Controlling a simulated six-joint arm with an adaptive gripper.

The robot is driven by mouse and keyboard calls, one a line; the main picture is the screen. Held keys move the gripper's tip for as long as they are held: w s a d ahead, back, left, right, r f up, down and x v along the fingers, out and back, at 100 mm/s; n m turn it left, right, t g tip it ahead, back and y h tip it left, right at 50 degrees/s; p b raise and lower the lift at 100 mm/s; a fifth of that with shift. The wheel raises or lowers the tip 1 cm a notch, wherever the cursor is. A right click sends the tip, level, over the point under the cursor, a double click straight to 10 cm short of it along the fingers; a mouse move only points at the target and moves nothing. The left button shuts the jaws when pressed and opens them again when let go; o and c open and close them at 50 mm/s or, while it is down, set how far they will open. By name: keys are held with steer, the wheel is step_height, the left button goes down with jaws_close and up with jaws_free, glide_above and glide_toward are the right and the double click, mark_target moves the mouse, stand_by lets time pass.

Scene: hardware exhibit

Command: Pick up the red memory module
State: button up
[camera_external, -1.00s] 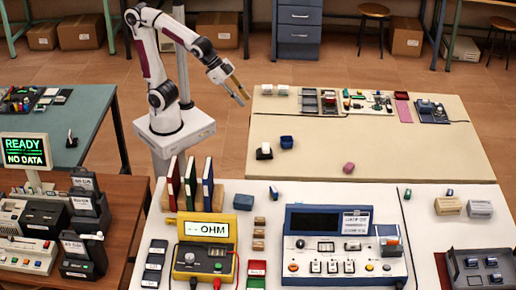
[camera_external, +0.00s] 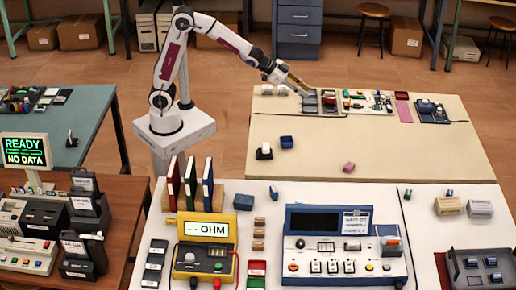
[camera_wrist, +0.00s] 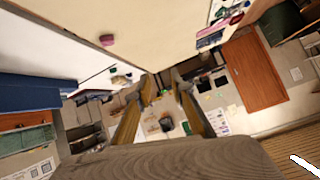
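I cannot tell for certain which thing is the red memory module. A small pinkish-red block (camera_external: 349,167) lies alone on the beige table, and a similar block (camera_wrist: 107,40) shows at upper left in the wrist view. A dark red piece (camera_external: 329,99) sits in a dark tray at the back of the same table. My gripper (camera_external: 304,84) is over the table's back left, close to the dark trays. In the wrist view its two fingers (camera_wrist: 164,90) are apart, with nothing seen between them.
The beige table (camera_external: 390,152) has a clear middle. A blue block (camera_external: 286,142) and a black-and-white piece (camera_external: 264,152) stand at its left. Boards and trays line its back edge. The white front table holds a yellow meter (camera_external: 205,245) and a blue console (camera_external: 342,245).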

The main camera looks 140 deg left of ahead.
steer(key=s+a+f, duration=0.2)
steer(key=a+f, duration=0.3)
steer(key=a, duration=0.5)
steer(key=n+t+y, duration=0.1)
steer(key=n+y, duration=0.1)
steer(key=n, duration=0.1)
glide_toward(324, 104)
steer(key=shift+w+a+r, duration=0.35)
steer(key=shift+w+r, duration=0.15)
steer(key=shift+r, duration=0.05)
steer(key=shift+w+a+r, duration=0.4)
steer(key=shift+w+r, duration=0.1)
steer(key=shift+r, duration=0.1)
steer(key=shift+s+a+f+t, duration=0.2)
steer(key=shift+s+f+t, duration=0.1)
steer(key=shift+s+f, duration=0.15)
steer(key=shift+x, duration=1.25)
steer(key=shift+w, duration=0.15)
steer(key=shift+x, duration=2.5)
